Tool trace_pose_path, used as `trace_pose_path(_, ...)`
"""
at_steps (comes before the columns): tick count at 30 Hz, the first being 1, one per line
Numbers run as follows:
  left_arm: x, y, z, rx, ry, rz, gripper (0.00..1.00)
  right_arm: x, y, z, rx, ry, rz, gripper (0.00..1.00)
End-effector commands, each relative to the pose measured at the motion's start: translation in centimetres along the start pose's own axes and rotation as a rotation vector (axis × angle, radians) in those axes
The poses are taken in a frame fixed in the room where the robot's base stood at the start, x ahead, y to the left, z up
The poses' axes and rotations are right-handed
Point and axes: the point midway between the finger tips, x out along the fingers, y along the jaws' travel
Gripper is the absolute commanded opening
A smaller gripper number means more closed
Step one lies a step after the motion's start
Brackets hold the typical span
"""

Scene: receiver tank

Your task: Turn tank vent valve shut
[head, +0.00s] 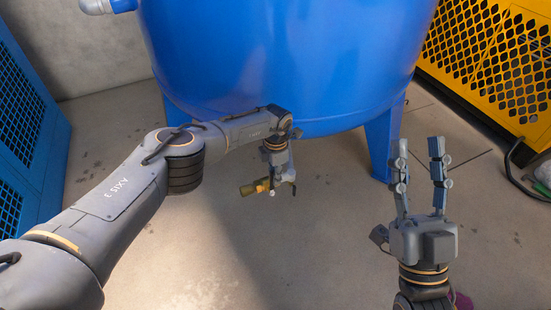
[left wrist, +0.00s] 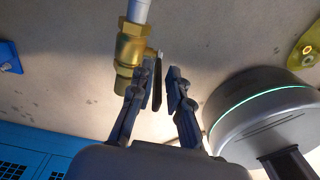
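The brass vent valve (head: 255,187) hangs low beneath the blue tank (head: 270,60) in the head view. In the left wrist view the valve (left wrist: 131,48) sits on the end of a pale pipe (left wrist: 138,11). A thin dark lever (left wrist: 157,84) shows beside the valve body, between the fingers of my left gripper (left wrist: 160,76). These fingers are apart, with a gap between the lever and the right-hand finger; contact with the left-hand finger is unclear. In the head view my left gripper (head: 281,184) is at the valve, partly hidden. My right gripper (head: 420,150) is open and empty.
Tank legs (head: 383,140) stand near my right gripper. A yellow mesh cage (head: 490,60) is at the right, with a dark hose (head: 515,172) beside it. A blue mesh cabinet (head: 25,130) is at the left. The concrete floor (head: 300,250) in front is clear.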

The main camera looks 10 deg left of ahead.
Motion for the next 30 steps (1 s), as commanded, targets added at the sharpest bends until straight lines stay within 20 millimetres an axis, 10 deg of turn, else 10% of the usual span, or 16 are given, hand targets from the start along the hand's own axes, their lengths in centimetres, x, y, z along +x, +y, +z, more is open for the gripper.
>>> trace_pose_path(15,-9.5,0.1,0.1,0.001,-0.001,0.003,0.17,0.0,0.0,0.0,-0.001,0.0,0.0,0.4)
trace_pose_path(30,-10.3,0.0,0.1,0.001,0.0,0.002,0.17,0.0,0.0,0.0,-0.001,-0.001,0.0,0.4)
